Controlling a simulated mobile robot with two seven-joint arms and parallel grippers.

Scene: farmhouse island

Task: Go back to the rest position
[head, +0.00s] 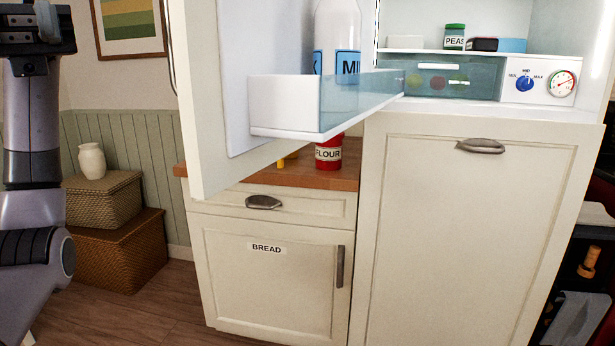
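My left arm (32,130) stands upright along the left edge of the head view, and its fingers do not show. My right arm and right gripper are not in view. The refrigerator door (212,100) stands open toward me. Its clear-fronted shelf (290,120) holds a white bottle (337,35) with a blue-edged label that is partly cut off by the top edge. There is a clear gap between my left arm and the door.
Inside the refrigerator are a green PEAS jar (454,37), a clear drawer (440,75) and a dial panel (540,82). Behind the door, a red FLOUR container (329,154) stands on the wooden counter (345,178). Baskets (112,255) stand at left, with open floor (135,318) before them.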

